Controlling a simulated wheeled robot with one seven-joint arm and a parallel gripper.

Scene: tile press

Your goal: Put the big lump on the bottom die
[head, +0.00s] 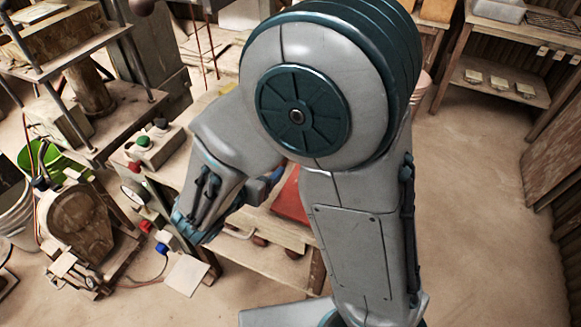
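My arm fills the middle of the head view and covers much of the bench behind it. My gripper (262,187) shows only as a dark part beside the wrist, mostly behind my forearm. I cannot tell whether it is open or shut, or whether it holds anything. The press (52,42) stands at the upper left, with upright rods, a heavy worn plate and a thick brown column (90,92) below. I cannot make out the bottom die for certain. I cannot identify the big lump; it may be hidden behind my arm.
A red flat piece (290,197) lies on the bench, partly covered by my arm. A control box (153,146) with buttons stands beside the press. A green bucket (38,158) and a brown machine (80,215) are at left. The floor (480,230) at right is clear.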

